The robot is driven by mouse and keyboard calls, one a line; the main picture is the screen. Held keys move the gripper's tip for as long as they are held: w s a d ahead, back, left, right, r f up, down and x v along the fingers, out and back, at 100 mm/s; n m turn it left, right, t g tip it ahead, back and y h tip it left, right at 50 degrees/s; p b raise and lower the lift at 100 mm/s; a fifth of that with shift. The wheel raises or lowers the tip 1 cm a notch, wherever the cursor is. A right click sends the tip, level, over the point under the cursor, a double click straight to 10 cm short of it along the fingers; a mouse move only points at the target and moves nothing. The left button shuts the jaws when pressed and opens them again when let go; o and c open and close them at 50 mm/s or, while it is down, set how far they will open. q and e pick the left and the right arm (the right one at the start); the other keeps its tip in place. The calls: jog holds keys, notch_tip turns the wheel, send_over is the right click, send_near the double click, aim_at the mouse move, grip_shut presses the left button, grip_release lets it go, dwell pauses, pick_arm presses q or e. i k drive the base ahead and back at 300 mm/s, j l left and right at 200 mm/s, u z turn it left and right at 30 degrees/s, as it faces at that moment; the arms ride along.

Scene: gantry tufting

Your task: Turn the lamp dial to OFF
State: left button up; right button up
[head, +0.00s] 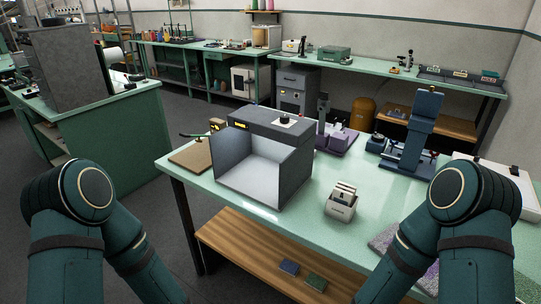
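A grey light booth (262,162) with an open, lit front stands on the green table. A small dark knob on a pale plate (285,119) sits on its top panel and looks like the lamp dial. Its pointer and any labels are too small to read, so I cannot tell its setting. A small yellow display (241,125) shows on the left of the booth's upper front. Both of my arms come in at the sides and bend down out of the bottom of the head view. Neither gripper shows, and nothing of mine is near the booth.
A beige box with cards (341,203) stands right of the booth, in front of a purple fixture (336,138). A blue upright device (416,130) stands farther right. A brown board (191,156) lies left of the booth.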

aim_at(285, 119)
jog(key=i+j, duration=0.3)
jog(key=i+j+z, duration=0.1)
jog(key=j+z, duration=0.15)
jog(key=z, duration=0.2)
jog(key=i+j+z, duration=0.1)
jog(key=j+z, duration=0.15)
jog(key=z, duration=0.2)
